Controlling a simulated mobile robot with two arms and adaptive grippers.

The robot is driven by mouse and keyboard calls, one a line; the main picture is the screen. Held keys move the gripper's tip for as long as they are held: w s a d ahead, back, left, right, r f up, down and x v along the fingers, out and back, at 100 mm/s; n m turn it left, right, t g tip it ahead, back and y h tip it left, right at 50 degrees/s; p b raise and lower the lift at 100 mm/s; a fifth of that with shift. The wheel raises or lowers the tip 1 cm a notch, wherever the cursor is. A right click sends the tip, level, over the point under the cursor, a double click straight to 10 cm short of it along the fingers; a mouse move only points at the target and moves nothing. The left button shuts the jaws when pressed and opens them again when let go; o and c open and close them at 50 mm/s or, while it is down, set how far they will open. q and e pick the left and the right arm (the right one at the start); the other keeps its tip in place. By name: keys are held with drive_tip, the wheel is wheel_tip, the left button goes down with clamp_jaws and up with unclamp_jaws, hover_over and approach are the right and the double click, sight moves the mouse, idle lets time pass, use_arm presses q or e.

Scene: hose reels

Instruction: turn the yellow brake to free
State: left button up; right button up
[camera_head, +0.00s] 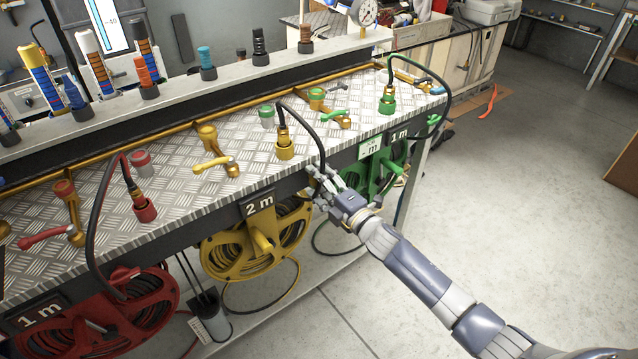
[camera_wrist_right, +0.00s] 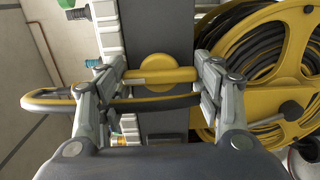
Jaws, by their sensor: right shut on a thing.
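The yellow brake (camera_wrist_right: 160,77) shows in the right wrist view as a bar with a round hub on the dark front rail. My right gripper (camera_wrist_right: 158,78) has a finger at each end of this bar and is shut on it. In the head view my right gripper (camera_head: 322,185) is at the bench's front edge, right of the "2 m" sign (camera_head: 259,204), and hides the brake. The yellow hose reel (camera_head: 232,252) hangs below to the left; it also shows at the right of the right wrist view (camera_wrist_right: 285,18). My left gripper is not in view.
A black hose from the yellow coupling (camera_head: 284,150) comes down beside my right gripper. The green reel (camera_head: 383,172) is close on the right; the red reel (camera_head: 130,310) is at far left. Yellow valve (camera_head: 210,150) stands on the bench top.

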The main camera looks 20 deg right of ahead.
idle(0.3)
drive_tip(key=o, duration=1.1)
drive_tip(key=shift+s, duration=0.1)
drive_tip(key=v, duration=1.2)
